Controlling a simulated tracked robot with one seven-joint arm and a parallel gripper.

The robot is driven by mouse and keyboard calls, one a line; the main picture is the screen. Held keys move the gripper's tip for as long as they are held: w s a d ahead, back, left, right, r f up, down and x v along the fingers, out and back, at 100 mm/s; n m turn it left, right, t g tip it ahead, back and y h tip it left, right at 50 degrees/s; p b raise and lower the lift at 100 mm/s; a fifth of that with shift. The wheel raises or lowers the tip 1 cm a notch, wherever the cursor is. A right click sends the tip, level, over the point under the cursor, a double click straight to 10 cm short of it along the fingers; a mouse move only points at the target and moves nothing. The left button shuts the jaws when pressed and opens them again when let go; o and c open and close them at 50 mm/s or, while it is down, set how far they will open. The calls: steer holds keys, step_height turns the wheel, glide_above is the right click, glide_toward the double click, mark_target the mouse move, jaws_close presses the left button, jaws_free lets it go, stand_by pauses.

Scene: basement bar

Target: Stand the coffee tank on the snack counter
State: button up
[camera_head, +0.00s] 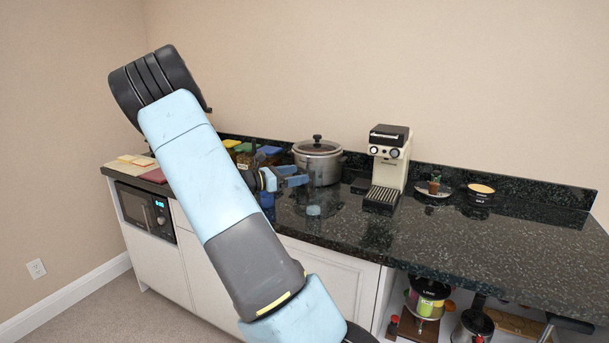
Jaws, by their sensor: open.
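The snack counter is a long dark speckled stone top (450,235) on white cabinets. I cannot tell for sure which thing is the coffee tank. A cream and black coffee machine (391,160) stands upright on the counter, right of the middle. My gripper (297,176) is small in view, with blue fingers, open. It is low over the counter, in front of a lidded steel pot (318,158) in the picture and left of the coffee machine. Whether it touches anything is unclear. My arm hides part of the counter's left side.
Coloured boards (130,162) lie at the left end, above a microwave (147,211). A plate (432,190) and a dark bowl (481,191) stand right of the machine. A jar with a dark lid (430,291) is on a shelf underneath. The counter's right front is clear.

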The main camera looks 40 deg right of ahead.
steer(key=v, duration=0.7)
steer(key=s+a+r+m+t+y, duration=0.3)
steer(key=s+a+m+y, duration=0.2)
steer(key=s+a, duration=0.4)
steer(key=s+a+r+m+t+y, duration=0.3)
steer(key=s+a+r+m+y, duration=0.1)
steer(key=s+a, duration=0.5)
steer(key=s+a+r+m+t+y, duration=0.4)
steer(key=s+a+m+y, duration=0.2)
steer(key=s, duration=0.6)
steer(key=a+y, duration=0.2)
steer(key=a, duration=0.1)
steer(key=shift+s+a+r, duration=0.2)
steer(key=shift+s+r, duration=0.05)
steer(key=shift+s, duration=0.15)
steer(key=shift+d, duration=0.15)
